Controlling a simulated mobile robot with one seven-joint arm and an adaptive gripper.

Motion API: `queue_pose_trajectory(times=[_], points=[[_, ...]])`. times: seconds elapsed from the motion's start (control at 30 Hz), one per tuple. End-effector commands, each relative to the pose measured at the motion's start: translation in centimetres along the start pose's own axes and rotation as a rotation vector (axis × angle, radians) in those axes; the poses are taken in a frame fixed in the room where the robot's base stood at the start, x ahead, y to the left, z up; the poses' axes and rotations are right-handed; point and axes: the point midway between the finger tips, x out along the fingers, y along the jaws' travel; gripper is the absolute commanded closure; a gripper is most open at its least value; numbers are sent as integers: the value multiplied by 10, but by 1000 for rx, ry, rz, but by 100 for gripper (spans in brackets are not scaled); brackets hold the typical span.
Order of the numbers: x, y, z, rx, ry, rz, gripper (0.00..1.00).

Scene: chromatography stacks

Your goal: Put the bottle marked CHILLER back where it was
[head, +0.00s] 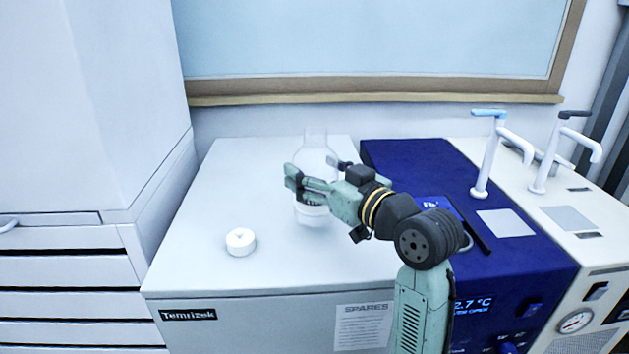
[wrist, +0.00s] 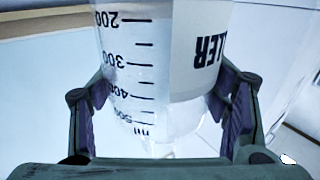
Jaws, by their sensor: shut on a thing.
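A clear bottle (head: 316,146) with a narrow neck is upright between the fingers of my gripper (head: 310,176), over the white top of the left cabinet. In the wrist view the bottle (wrist: 138,60) shows a black volume scale and a white label (wrist: 205,50) with the letters "LLER", upside down in that picture. My gripper (wrist: 165,108) is shut on the bottle, one finger on each side. The fingers hide part of its middle in the head view. I cannot tell whether its base touches the top.
A small white round lid-like piece (head: 240,241) lies on the white cabinet top (head: 200,255), left of the bottle. A dark blue chiller unit (head: 400,160) with a display and a white tap (head: 486,160) stands to the right.

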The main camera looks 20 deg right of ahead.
Motion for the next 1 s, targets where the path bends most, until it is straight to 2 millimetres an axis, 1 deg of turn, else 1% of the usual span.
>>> queue_pose_trajectory(times=[0.1, 0.3, 0.4, 0.67, 0.8, 0.83, 1.0], points=[[4, 1, 3, 2, 1, 1, 91], [4, 1, 27, 3, 1, 2, 91], [4, 1, 34, 0, 3, 2, 91], [4, 1, 35, -1, 3, 1, 91], [4, 0, 40, -1, 2, 0, 91], [4, 1, 39, 0, 0, 0, 29], [4, 1, 39, 0, 0, 0, 18]])
